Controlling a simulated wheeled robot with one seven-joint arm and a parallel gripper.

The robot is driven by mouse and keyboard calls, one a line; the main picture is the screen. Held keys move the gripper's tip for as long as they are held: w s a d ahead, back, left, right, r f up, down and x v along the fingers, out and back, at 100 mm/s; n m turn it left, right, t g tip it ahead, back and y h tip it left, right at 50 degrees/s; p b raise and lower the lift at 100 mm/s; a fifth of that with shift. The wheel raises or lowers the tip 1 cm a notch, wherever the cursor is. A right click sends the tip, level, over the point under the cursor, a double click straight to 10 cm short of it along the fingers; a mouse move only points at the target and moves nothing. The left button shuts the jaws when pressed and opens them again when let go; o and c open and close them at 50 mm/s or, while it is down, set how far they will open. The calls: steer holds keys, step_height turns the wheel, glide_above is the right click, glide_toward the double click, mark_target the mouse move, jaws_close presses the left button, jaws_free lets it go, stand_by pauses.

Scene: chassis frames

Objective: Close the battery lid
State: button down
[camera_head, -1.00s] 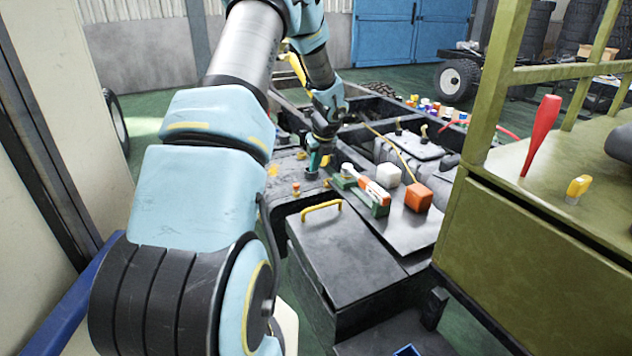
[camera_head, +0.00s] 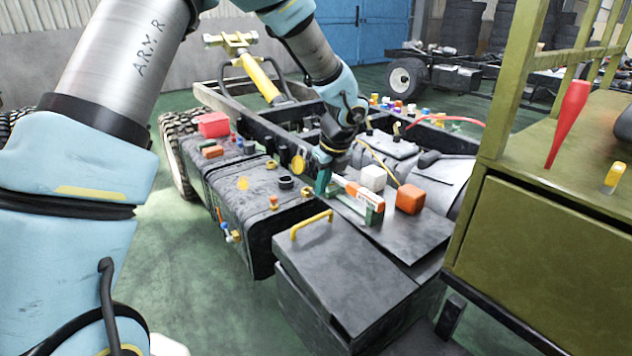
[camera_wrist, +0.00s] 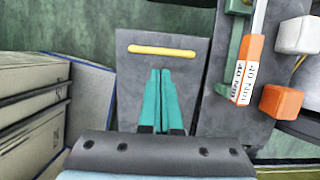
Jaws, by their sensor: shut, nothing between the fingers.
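The battery lid (camera_head: 345,275) is a dark grey plate with a yellow bar handle (camera_head: 312,222). It lies about flat on a dark box (camera_head: 305,305); I cannot tell if it sits flush. In the wrist view the lid (camera_wrist: 185,95) and its yellow handle (camera_wrist: 160,51) are seen from above. My gripper (camera_head: 322,190) has teal fingers, shut and empty. In the head view it appears beyond the handle, beside the green tool holder. In the wrist view the fingertips (camera_wrist: 160,71) appear over the lid, just short of the handle; contact is not visible.
An orange-and-white torque tool (camera_head: 362,195) rests in a green holder (camera_head: 376,217). White (camera_head: 373,178) and orange (camera_head: 410,199) blocks stand beside it. An olive cabinet (camera_head: 540,245) blocks the right. Green floor (camera_head: 190,270) is open at left.

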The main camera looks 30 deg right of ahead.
mark_target(312, 219)
steer(key=p+x, duration=0.1)
steer(key=x, duration=0.9)
steer(key=shift+s+d+p, duration=0.1)
steer(key=shift+p, duration=0.25)
steer(key=shift+w+f+p, duration=0.25)
steer(key=shift+f+p, duration=0.2)
steer(key=shift+p, duration=0.1)
steer(key=f, duration=0.2)
steer(key=f+b, duration=0.1)
steer(key=shift+w+f+g, duration=0.25)
steer(key=shift+w+g, duration=0.1)
steer(key=shift+g, duration=0.05)
steer(key=shift+a, duration=0.25)
steer(key=shift+f, duration=0.1)
